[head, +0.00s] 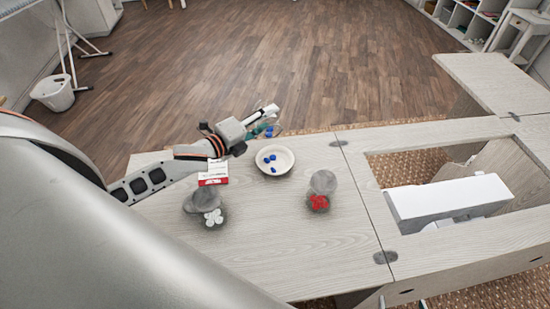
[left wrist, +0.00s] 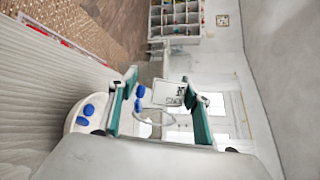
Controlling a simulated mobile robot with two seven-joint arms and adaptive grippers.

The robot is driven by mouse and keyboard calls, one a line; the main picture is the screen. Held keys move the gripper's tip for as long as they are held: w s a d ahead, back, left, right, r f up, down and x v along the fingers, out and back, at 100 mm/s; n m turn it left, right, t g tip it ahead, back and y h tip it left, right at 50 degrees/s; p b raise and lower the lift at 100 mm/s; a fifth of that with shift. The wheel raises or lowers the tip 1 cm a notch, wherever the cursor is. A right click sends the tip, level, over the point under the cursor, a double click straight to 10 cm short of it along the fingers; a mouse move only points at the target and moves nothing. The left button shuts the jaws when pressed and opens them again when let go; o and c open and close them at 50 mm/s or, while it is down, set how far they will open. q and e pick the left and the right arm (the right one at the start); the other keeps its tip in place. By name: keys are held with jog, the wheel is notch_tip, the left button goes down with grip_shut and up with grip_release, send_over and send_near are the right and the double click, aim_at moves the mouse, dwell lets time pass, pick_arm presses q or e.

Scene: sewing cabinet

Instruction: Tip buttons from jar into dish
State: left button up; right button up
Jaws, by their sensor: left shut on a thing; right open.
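My left gripper (head: 268,127) is shut on a clear glass jar beyond the far rim of the dish, above the table's far edge. In the left wrist view, the jar (left wrist: 152,122) shows faintly between the teal finger pads, with blue buttons (left wrist: 139,91) near one pad. It looks tilted, but its exact angle is hard to tell. The pale round dish (head: 287,154) stands on the table with a few blue buttons (head: 272,169) inside. The dish also shows in the left wrist view (left wrist: 72,122), beside the gripper. My right gripper is not in view.
A greyish jar with white buttons (head: 213,217) and another with red buttons (head: 319,202) stand nearer on the tabletop (head: 270,240). A red and white packet (head: 213,173) lies left of the dish. A white machine (head: 447,198) sits in the cabinet opening at right.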

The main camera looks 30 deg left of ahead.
pick_arm(q)
jog(key=shift+s+d+r+m+t, duration=0.1)
jog(key=shift+d+r+m+t, duration=0.1)
jog(key=shift+r+m, duration=0.3)
jog(key=shift+s+d+r+m+t, duration=0.1)
jog(key=shift+s+r+m+t, duration=0.1)
jog(key=shift+r, duration=0.45)
jog(key=shift+s+d+r+m+t, duration=0.1)
jog(key=shift+r+m+t, duration=0.15)
jog(key=shift+r, duration=0.35)
dwell(0.3)
jog(key=shift+s+d+r+m+t+b, duration=0.15)
jog(key=shift+d+r+m+t+b, duration=0.1)
jog(key=shift+r+m, duration=0.25)
jog(key=shift+s+d+r+m+t+b, duration=0.1)
jog(key=shift+r+m+b, duration=0.1)
jog(key=shift+r+m, duration=0.25)
dwell(0.4)
jog(key=shift+r, duration=0.15)
notch_tip(320, 180, up, 3)
jog(key=p, duration=0.3)
jog(key=shift+r, duration=0.15)
notch_tip(320, 180, down, 3)
jog(key=shift+f+b, duration=0.2)
jog(key=shift+b, duration=0.9)
jog(key=shift+f, duration=0.15)
jog(key=shift+r, duration=0.2)
